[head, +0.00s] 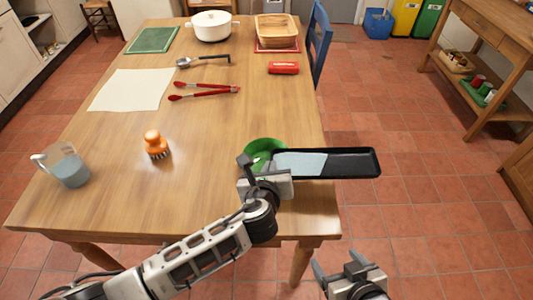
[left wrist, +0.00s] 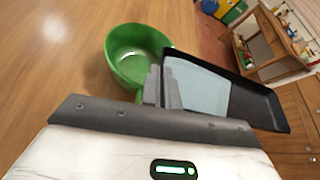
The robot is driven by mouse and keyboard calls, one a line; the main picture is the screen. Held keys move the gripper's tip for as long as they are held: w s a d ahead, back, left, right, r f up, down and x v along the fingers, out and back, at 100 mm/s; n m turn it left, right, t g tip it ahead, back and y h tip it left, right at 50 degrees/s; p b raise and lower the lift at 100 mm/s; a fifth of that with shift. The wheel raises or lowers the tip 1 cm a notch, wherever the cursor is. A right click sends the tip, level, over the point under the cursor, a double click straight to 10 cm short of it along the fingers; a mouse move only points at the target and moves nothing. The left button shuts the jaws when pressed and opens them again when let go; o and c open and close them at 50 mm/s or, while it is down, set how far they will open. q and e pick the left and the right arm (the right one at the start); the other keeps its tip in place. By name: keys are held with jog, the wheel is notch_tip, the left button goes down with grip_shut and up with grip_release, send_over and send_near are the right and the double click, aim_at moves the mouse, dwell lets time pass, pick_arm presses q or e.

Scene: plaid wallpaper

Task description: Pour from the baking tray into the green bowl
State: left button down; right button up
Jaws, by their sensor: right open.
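The black baking tray (head: 352,163) reaches out past the table's right edge, with pale blue liquid (head: 300,162) over its left part. My left gripper (head: 266,172) is shut on the tray's left end; the left wrist view also shows the fingers (left wrist: 164,86) at the tray's (left wrist: 258,107) edge. The green bowl (head: 262,147) stands on the table near the right edge, just behind the gripper and partly hidden. In the left wrist view the bowl (left wrist: 135,52) looks empty, beside the tray's liquid end. My right gripper (head: 338,264) is open and empty, low over the floor.
An orange brush (head: 156,145) and a jug of bluish liquid (head: 68,168) stand on the left of the table (head: 120,210). Red tongs (head: 205,92), a paper sheet (head: 130,90), a white pot (head: 211,26) and a basket (head: 276,30) lie farther back. A blue chair (head: 319,40) stands at right.

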pick_arm(q)
jog(key=shift+w+a+r+n+g+h+p, duration=0.25)
jog(key=shift+r+n+g+h, duration=0.25)
jog(key=shift+n+g+h, duration=0.25)
dwell(1.9)
jog(key=shift+w+a+f+n+g+h, duration=0.1)
jog(key=shift+a+f+n+g+h, duration=0.2)
jog(key=shift+f+n, duration=0.25)
dwell(0.8)
